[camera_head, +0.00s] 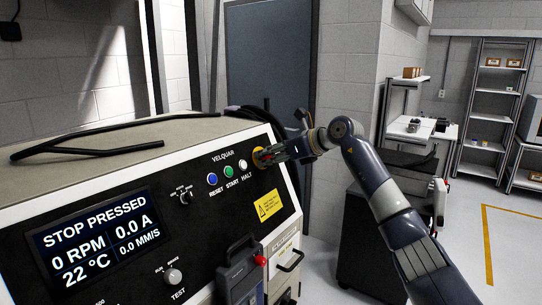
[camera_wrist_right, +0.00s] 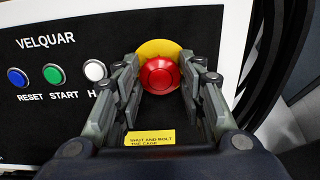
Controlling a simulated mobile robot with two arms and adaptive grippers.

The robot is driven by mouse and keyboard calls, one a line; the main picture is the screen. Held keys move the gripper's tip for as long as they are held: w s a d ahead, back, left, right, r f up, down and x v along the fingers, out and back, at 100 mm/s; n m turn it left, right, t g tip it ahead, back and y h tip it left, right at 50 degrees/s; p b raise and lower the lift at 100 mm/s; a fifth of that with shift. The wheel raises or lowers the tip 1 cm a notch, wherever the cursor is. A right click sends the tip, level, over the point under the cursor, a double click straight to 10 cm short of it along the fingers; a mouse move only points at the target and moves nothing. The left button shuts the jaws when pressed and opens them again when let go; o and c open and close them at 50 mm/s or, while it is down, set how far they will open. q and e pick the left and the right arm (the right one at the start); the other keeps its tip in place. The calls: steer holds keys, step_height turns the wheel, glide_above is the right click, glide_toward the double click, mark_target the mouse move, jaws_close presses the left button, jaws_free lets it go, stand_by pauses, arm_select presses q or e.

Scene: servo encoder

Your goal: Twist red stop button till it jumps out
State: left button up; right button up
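The red stop button (camera_wrist_right: 160,75) sits on a yellow round plate (camera_wrist_right: 157,48) at the right end of the black control panel. In the right wrist view my right gripper (camera_wrist_right: 162,90) is open, with one finger on each side of the button. Gaps show between the fingers and the button's sides. The panel's display (camera_head: 98,238) reads "STOP PRESSED", 0 RPM and 0.0 A. My left gripper is not in view.
Left of the stop button are a white button (camera_wrist_right: 95,71), a green button (camera_wrist_right: 54,74) and a blue button (camera_wrist_right: 18,78). A yellow warning label (camera_head: 267,206) is below it. Open floor shows at the right.

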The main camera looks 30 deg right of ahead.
steer(key=shift+c, duration=0.5)
steer(key=shift+r+m+p, duration=0.15)
steer(key=shift+m+p, duration=0.15)
steer(key=shift+p, duration=0.05)
steer(key=m+p, duration=0.2)
steer(key=m, duration=0.1)
steer(key=shift+m, duration=0.4)
steer(key=o, duration=0.4)
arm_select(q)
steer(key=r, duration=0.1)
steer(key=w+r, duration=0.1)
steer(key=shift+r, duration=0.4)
arm_select(e)
steer(key=o, duration=0.5)
steer(key=shift+w, duration=0.1)
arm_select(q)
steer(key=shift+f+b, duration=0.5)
arm_select(e)
steer(key=shift+v, duration=3.55)
